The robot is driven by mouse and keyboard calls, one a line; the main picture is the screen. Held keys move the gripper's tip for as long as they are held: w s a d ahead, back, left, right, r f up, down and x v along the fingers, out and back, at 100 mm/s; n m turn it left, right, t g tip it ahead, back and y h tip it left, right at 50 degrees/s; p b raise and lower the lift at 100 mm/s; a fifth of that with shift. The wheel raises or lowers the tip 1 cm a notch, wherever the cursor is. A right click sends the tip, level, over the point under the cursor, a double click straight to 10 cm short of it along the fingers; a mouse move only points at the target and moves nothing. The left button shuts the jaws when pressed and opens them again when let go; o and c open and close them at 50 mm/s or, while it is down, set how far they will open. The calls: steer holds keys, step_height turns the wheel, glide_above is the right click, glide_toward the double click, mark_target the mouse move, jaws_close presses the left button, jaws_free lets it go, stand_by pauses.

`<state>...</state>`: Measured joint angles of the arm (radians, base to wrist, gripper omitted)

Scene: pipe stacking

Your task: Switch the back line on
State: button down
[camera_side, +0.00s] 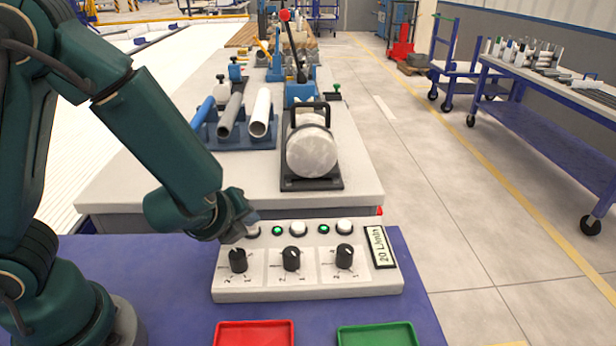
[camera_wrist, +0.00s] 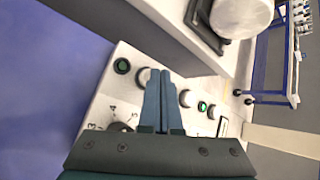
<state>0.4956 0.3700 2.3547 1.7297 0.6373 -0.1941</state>
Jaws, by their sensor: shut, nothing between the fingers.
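A white control panel (camera_side: 310,291) sits on the blue bench top. It has a row of white buttons, such as the left one (camera_side: 253,233), the middle one (camera_side: 298,228) and the right one (camera_side: 344,226). Two green lamps, one left (camera_side: 277,231) and one right (camera_side: 323,228), are lit between them. In the wrist view a darker green lamp (camera_wrist: 121,66) is beside a button (camera_wrist: 143,76). Three black knobs are in front, including the left one (camera_side: 238,260). My gripper (camera_side: 250,218) is shut and empty above the left button; contact cannot be told. It covers part of the row (camera_wrist: 160,76).
A "20 L/min" display (camera_side: 381,246) is at the panel's right end. A red tray (camera_side: 254,325) and a green tray (camera_side: 377,327) are in front. Behind the panel, a grey table (camera_side: 350,170) bears a pipe rack (camera_side: 235,141) and a round-bodied pump-like unit (camera_side: 311,152).

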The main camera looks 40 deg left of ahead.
steer(key=shift+f, duration=0.15)
stand_by(0.5)
steer(key=shift+f, duration=0.35)
steer(key=shift+r, duration=0.45)
stand_by(0.3)
steer(key=shift+r, duration=3)
